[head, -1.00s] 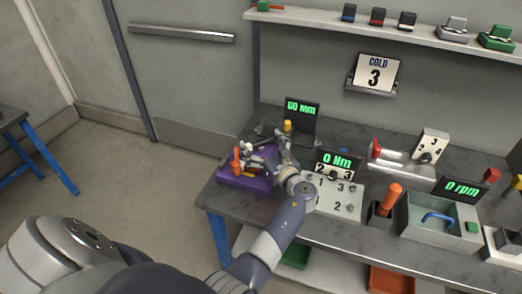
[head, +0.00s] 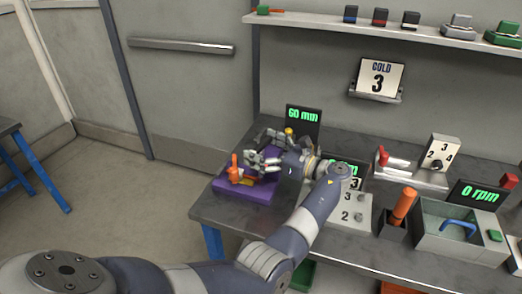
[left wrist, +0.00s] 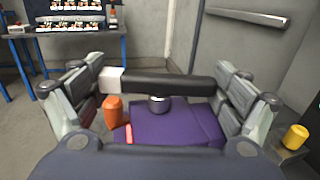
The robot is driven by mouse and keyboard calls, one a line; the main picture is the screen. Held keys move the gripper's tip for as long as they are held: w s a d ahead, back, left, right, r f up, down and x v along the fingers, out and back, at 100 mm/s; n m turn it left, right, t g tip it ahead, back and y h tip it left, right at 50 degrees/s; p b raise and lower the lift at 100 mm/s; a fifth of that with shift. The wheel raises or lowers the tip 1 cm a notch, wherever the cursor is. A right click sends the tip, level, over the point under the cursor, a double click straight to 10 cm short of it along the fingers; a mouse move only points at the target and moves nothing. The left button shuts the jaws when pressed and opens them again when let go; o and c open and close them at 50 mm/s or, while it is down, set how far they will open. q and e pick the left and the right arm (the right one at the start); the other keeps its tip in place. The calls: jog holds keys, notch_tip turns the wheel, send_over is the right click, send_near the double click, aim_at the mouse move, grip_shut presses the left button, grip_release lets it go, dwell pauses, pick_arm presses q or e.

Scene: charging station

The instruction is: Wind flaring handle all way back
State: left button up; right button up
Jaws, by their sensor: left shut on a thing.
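The flaring tool stands on a purple base (head: 230,188) at the left end of the workbench. An orange part (head: 234,168) rises from the base; it also shows in the left wrist view (left wrist: 113,110). My left gripper (head: 258,164) reaches over the base from the right. In the left wrist view, a black bar handle (left wrist: 165,84) with a white end (left wrist: 111,80) lies crosswise between my left fingers (left wrist: 158,95), which are shut on it. A round metal piece (left wrist: 159,104) sits below the bar. In the head view the fingers largely hide the handle. My right gripper is out of view.
Behind the tool stands a "60 mm" display (head: 303,120), with a yellow knob (head: 289,131) nearby. My left forearm partly covers a numbered panel (head: 352,211). An orange-handled tool (head: 404,204) and grey tray (head: 468,243) stand to the right.

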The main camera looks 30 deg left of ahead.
pick_arm(q)
jog(key=o, duration=0.8)
jog(key=d, duration=0.7)
jog(key=shift+d, duration=0.2)
